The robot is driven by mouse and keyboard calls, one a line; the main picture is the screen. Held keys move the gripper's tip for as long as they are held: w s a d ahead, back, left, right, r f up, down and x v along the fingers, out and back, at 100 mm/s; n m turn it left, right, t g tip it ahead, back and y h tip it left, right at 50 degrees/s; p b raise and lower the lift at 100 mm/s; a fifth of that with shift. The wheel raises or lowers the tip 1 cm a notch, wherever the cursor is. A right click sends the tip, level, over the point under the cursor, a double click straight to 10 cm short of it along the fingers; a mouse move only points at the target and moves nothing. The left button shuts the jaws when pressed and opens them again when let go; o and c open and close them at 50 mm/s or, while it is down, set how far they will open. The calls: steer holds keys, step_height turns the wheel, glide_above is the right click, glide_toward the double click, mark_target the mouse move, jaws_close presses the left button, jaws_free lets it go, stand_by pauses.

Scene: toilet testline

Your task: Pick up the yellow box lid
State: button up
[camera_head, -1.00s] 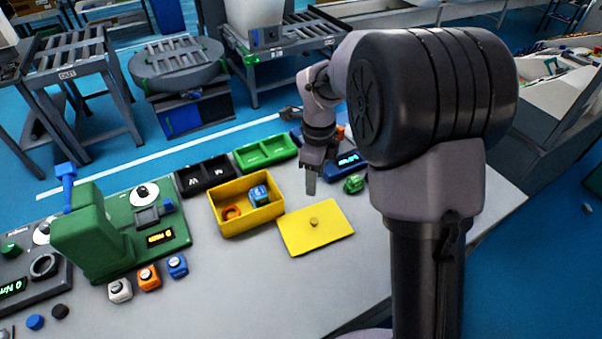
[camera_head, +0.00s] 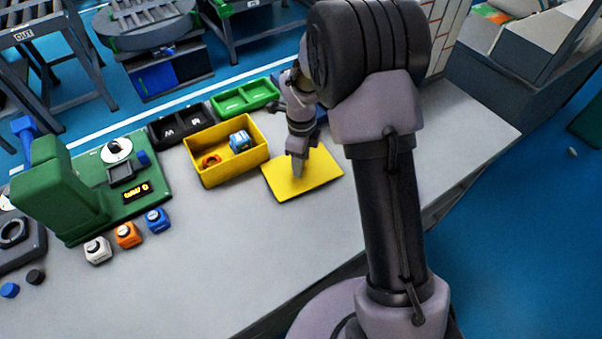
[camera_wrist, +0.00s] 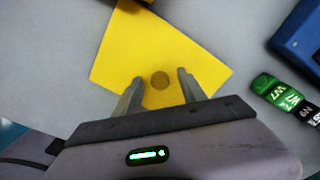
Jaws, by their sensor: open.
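The yellow box lid (camera_head: 318,180) lies flat on the grey table, right of the yellow box. In the wrist view the lid (camera_wrist: 140,50) shows a round knob (camera_wrist: 160,80) between my fingers. My gripper (camera_head: 298,172) is over the lid, pointing down; the wrist view shows my gripper (camera_wrist: 160,84) open, one finger on each side of the knob, with nothing held. In the head view my gripper hides the knob. Whether the fingertips touch the lid I cannot tell.
The open yellow box (camera_head: 205,178) holds an orange ring (camera_head: 211,160) and a blue-white block (camera_head: 239,141). Black (camera_head: 180,128) and green trays (camera_head: 245,97) stand behind. A green machine (camera_head: 62,190) stands left. Small green blocks (camera_wrist: 275,90) and a blue device (camera_wrist: 300,40) lie right in the wrist view.

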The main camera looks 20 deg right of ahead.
steer(key=shift+r, duration=0.15)
steer(key=shift+c, duration=1.1)
jaws_close()
